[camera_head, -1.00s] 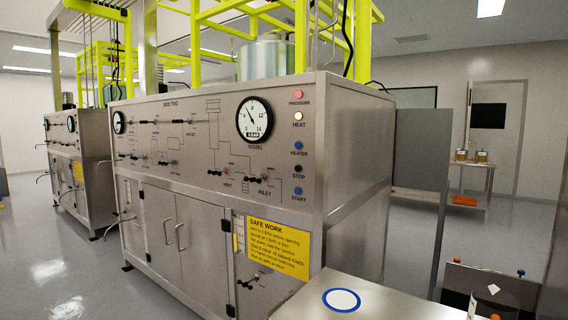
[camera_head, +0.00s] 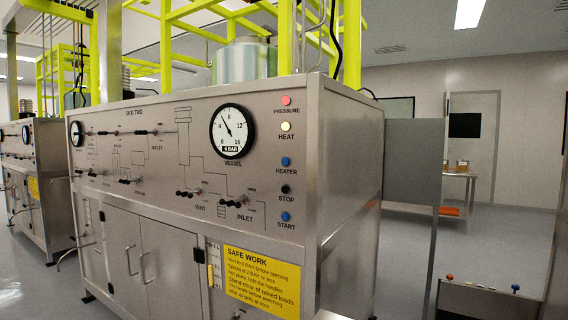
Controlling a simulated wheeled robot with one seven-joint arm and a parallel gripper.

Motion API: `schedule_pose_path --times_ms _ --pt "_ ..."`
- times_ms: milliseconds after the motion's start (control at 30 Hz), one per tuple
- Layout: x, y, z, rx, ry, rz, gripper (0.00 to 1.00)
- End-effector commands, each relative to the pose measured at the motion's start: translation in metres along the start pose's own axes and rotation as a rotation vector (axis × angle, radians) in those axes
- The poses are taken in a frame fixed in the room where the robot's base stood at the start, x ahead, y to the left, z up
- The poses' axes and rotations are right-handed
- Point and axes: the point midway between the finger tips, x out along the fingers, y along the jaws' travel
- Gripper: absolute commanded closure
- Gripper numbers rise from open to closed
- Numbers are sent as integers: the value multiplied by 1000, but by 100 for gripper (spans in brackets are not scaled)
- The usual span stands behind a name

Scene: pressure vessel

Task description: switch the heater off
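The steel skid panel marked SKID TWO (camera_head: 250,175) stands in front of me. A column of controls runs down its right side. The blue HEATER button (camera_head: 286,161) sits below the pale yellow HEAT lamp (camera_head: 286,126) and the red PRESSURE lamp (camera_head: 286,100). Below it are the black STOP button (camera_head: 286,188) and the blue START button (camera_head: 286,216). My gripper is not in view.
A yellow SAFE WORK sign (camera_head: 262,272) hangs on the lower panel. VENT (camera_head: 191,194) and INLET (camera_head: 236,202) valve handles stick out from the front. A grey partition (camera_head: 412,165) stands at the right. A low unit with small knobs (camera_head: 475,299) is at the lower right.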

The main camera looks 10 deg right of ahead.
Motion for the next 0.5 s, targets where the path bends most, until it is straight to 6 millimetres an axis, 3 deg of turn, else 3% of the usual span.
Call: schedule_pose_path --times_ms 233,500 --pt "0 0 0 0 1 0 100" --pt "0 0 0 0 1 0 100"
